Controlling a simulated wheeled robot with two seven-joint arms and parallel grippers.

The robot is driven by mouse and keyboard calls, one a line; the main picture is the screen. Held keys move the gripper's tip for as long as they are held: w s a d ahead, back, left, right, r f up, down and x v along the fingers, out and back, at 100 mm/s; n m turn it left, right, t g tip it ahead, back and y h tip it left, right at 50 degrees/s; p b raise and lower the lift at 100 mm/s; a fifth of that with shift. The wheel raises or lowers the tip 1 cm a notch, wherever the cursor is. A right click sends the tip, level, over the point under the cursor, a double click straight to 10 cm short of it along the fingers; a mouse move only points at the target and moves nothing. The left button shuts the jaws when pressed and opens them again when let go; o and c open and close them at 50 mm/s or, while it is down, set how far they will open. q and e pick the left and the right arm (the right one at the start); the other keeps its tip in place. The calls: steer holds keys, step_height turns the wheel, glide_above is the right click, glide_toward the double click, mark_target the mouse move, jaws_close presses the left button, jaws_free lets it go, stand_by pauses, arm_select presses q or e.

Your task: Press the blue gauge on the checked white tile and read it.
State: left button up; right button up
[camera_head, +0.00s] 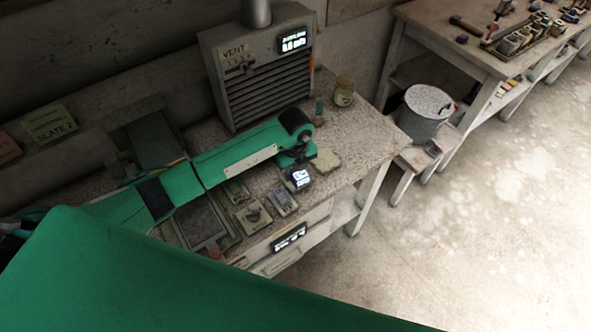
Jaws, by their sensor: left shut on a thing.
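My left gripper (297,166) reaches in from the left over the workbench, pointing down near its right front part. It is shut on the gauge (299,178), a small dark block with a lit bluish-white display. The figures on it are too small and blurred to read. A pale flat tile (325,162) lies on the bench just right of the gripper; no checked pattern can be made out on it. I cannot tell whether the gauge touches a tile, as the gripper hides part of that spot. My right gripper is not in view.
The bench (352,140) carries a grey vent box (262,65) at the back and a jar (344,92). Small plates and instruments (253,216) lie left of the gauge. A bucket (426,110) stands on a low stool at right. Bare floor (480,220) lies beyond.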

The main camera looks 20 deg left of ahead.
arm_select(q)
steer(key=shift+s+f, duration=0.15)
stand_by(0.8)
steer(key=shift+r+p, duration=0.85)
steer(key=shift+r, duration=0.3)
steer(key=shift+r+p, duration=1.6)
steer(key=shift+r, duration=0.9)
